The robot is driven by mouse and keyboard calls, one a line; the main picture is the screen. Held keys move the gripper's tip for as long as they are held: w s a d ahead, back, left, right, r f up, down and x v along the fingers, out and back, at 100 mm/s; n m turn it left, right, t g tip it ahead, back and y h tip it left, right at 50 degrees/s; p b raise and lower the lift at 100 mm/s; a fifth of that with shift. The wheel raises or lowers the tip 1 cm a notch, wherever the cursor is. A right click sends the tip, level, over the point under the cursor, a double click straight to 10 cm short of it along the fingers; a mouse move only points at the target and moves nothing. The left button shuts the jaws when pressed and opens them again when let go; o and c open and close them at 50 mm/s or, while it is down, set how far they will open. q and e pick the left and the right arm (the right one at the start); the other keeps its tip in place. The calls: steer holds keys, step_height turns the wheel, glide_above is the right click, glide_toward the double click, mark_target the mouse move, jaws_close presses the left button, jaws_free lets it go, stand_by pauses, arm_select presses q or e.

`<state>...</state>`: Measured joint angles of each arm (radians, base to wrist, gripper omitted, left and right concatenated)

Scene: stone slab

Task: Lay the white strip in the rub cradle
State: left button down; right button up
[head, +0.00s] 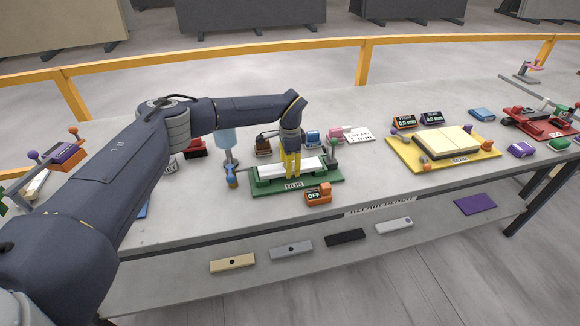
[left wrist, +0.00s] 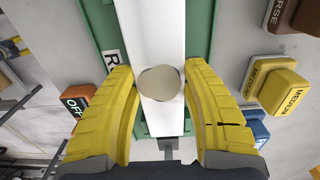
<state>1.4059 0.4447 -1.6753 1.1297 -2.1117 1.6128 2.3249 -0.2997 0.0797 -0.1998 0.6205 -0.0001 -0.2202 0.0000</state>
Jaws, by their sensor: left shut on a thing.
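The white strip (head: 271,170) lies lengthwise along the green rub cradle (head: 327,181), at or just above its bed; I cannot tell whether it rests fully. In the left wrist view the strip (left wrist: 155,35) runs between the green sides of the cradle (left wrist: 198,30) and carries a round beige spot. My left gripper (head: 292,176) points down from above with its yellow fingers shut on the strip, one at each long edge; it also shows in the left wrist view (left wrist: 158,78). My right gripper is not in view.
An orange OFF block (head: 317,195) stands at the cradle's front right. Small grit blocks, including a blue one (head: 312,136), stand behind. A yellow seam board (head: 408,157) lies to the right.

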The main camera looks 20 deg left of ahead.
arm_select(q)
steer(key=shift+f, duration=0.15)
steer(key=c, duration=0.7)
jaws_free()
step_height(320, 180, up, 12)
stand_by(0.5)
